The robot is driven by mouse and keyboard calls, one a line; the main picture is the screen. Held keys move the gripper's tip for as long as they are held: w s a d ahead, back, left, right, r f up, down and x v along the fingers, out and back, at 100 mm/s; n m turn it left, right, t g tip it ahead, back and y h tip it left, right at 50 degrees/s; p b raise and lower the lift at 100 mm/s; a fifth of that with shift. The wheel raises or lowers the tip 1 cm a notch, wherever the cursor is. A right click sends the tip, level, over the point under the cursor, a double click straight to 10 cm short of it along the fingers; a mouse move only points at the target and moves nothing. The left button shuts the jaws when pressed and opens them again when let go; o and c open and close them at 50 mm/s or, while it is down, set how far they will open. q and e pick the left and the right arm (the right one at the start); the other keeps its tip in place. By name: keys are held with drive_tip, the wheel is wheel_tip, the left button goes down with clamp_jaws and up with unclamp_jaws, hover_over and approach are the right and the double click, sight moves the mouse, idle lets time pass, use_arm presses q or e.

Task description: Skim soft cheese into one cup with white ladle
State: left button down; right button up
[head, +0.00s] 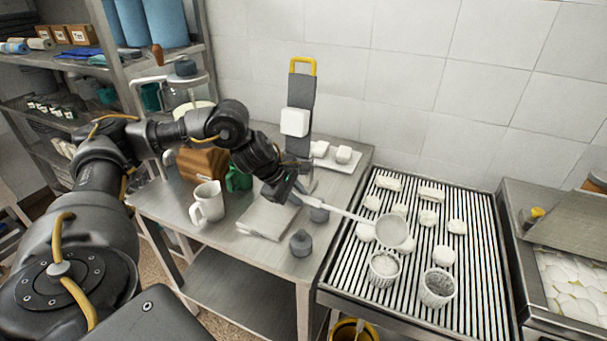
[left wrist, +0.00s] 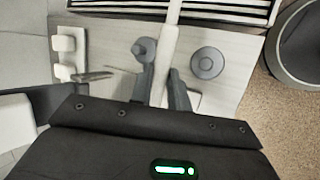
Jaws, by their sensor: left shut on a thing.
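My left gripper (head: 286,190) is shut on the handle of the white ladle (head: 394,234), and its fingers flank the handle in the left wrist view (left wrist: 161,84). The ladle reaches right, its round bowl above the slatted drain table. Two white perforated cups stand on the slats in front of the bowl: the left cup (head: 383,277) shows white in its mouth, and the right cup (head: 437,293) looks greyer inside. White soft cheese (head: 575,287) lies as lumpy curd in the vat at the far right. My right gripper is not in view.
The slatted drain table (head: 472,270) carries several white cheese pieces. The steel side table (head: 240,254) holds a white mug (head: 208,203), a folded cloth (head: 268,219) and grey knobbed weights (head: 301,244). A metal cover (head: 575,232) lies over the vat's back part.

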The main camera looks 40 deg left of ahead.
use_arm(q)
drive_tip(key=shift+w+d+r, duration=0.15)
drive_tip(key=shift+d+r, duration=0.05)
drive_tip(key=shift+d, duration=0.1)
drive_tip(key=shift+r+g+p, duration=0.15)
drive_tip(key=shift+g+p, duration=0.15)
drive_tip(key=shift+p, duration=0.2)
drive_tip(key=g+p, duration=0.1)
drive_tip(key=p, duration=0.1)
drive_tip(key=g+p, duration=0.1)
drive_tip(key=p, duration=0.1)
drive_tip(key=shift+w+r+n+h, duration=0.1)
drive_tip(key=shift+r+n+h, duration=0.2)
drive_tip(key=shift+r+n, duration=0.1)
drive_tip(key=g+p, duration=0.1)
drive_tip(key=p, duration=0.1)
drive_tip(key=shift+a+p, duration=0.2)
drive_tip(key=shift+p, duration=0.1)
drive_tip(key=shift+w+f+n+g+p, duration=0.1)
drive_tip(key=shift+f+n+g+p, duration=0.2)
drive_tip(key=shift+g, duration=0.4)
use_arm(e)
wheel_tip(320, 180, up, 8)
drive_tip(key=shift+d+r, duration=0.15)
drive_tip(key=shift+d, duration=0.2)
use_arm(q)
drive_tip(key=shift+r, duration=0.1)
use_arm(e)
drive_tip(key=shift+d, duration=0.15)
